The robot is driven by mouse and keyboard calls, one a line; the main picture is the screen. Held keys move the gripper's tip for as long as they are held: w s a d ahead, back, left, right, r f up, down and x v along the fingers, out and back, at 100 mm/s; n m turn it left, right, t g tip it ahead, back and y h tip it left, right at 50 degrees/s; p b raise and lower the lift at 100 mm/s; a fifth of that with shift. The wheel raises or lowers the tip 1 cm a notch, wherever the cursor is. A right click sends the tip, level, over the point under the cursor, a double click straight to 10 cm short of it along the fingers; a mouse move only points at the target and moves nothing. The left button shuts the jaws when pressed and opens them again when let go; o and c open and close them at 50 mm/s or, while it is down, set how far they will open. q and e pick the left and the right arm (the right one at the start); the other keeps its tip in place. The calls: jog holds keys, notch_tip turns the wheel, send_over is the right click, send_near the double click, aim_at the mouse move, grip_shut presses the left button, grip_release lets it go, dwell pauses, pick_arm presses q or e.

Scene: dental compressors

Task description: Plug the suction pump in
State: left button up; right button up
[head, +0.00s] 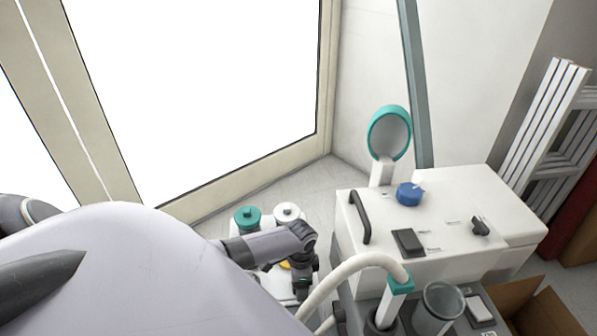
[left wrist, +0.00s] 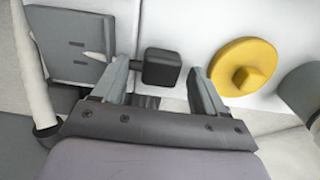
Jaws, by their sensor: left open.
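The white machine (head: 470,215), which looks like the suction pump, stands at the right in the head view. It has a blue knob, a black handle and a black switch on top. My left gripper (head: 306,280) is low beside its left side, partly hidden by my arm. In the left wrist view my left gripper (left wrist: 165,82) is open, with a finger on either side of a small black block (left wrist: 161,68), possibly the plug. The block sits nearer the left finger with a visible gap to the right one. I cannot tell whether it touches. My right gripper is not in view.
Bottles with a teal cap (head: 247,217) and a white cap (head: 287,212) stand behind my arm. A yellow cap (left wrist: 243,68) is right of the fingers. A pale hose (head: 350,268) arches before the machine. A cardboard box (head: 545,312) is at lower right.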

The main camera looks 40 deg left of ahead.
pick_arm(q)
jog(key=c, duration=1.1)
jog(key=shift+r, duration=0.2)
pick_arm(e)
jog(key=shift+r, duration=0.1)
pick_arm(q)
jog(key=shift+r+p, duration=0.55)
jog(key=shift+r, duration=0.05)
notch_tip(320, 180, up, 2)
jog(key=shift+w+r+p, duration=0.1)
jog(key=shift+r+p, duration=0.05)
jog(key=shift+p, duration=0.6)
jog(key=shift+r+p, duration=3.95)
jog(key=shift+r, duration=4.2)
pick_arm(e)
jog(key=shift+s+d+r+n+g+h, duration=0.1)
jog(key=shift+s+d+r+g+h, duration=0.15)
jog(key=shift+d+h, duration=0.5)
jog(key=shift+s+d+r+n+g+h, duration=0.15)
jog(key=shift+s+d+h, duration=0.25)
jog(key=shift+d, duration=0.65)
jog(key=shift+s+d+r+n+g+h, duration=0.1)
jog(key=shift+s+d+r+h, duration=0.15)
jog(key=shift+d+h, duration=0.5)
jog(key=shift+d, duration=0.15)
